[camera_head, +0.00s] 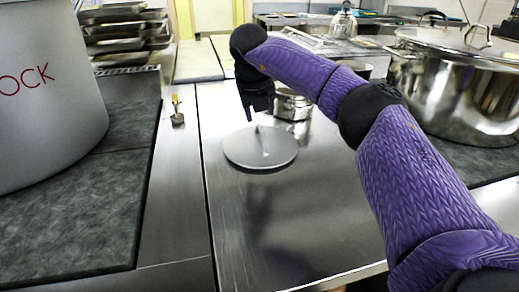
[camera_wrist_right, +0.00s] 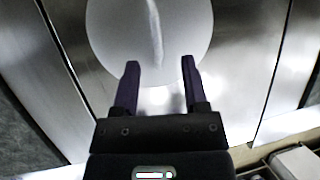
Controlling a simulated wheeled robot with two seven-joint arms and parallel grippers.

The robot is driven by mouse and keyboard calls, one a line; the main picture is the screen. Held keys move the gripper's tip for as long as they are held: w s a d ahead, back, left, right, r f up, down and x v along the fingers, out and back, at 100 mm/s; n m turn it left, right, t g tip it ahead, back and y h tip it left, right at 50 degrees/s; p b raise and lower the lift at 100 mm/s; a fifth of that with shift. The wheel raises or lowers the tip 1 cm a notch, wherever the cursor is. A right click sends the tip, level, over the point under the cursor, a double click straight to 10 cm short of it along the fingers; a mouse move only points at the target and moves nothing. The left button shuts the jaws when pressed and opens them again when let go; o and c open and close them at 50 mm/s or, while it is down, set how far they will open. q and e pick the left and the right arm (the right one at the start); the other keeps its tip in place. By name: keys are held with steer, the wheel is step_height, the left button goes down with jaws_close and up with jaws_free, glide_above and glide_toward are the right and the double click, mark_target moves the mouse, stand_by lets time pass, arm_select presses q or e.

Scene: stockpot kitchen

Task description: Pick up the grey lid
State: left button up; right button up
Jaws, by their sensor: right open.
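The grey lid (camera_head: 246,150) lies flat on the steel counter in the head view. It is a round disc with a thin upright handle (camera_head: 263,141) across its middle. My right gripper (camera_head: 258,113) is above the lid, pointing down, apart from it. In the right wrist view the lid (camera_wrist_right: 115,30) fills the top middle, with its ridge-like handle running up and down. The two fingers of my right gripper (camera_wrist_right: 160,72) are spread and empty, and the handle lies between their lines, beyond the tips. My left gripper is not in view.
A large grey stockpot (camera_head: 45,110) stands on a dark mat at the left. A shiny lidded pot (camera_head: 455,95) stands at the right. A small steel pot (camera_head: 293,105) is just behind the lid. The counter (camera_head: 310,220) in front is clear.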

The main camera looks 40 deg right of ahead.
mark_target(262, 131)
steer(key=b+x, duration=0.1)
steer(key=x, duration=0.1)
steer(key=b+x, duration=0.1)
steer(key=x, duration=0.1)
steer(key=s+a+b+x, duration=0.1)
steer(key=x, duration=0.2)
steer(key=shift+f+b, duration=0.3)
steer(key=shift+b, duration=0.05)
steer(key=shift+w+d+f, duration=0.15)
steer(key=shift+r, duration=0.2)
steer(key=shift+c, duration=0.5)
jaws_close()
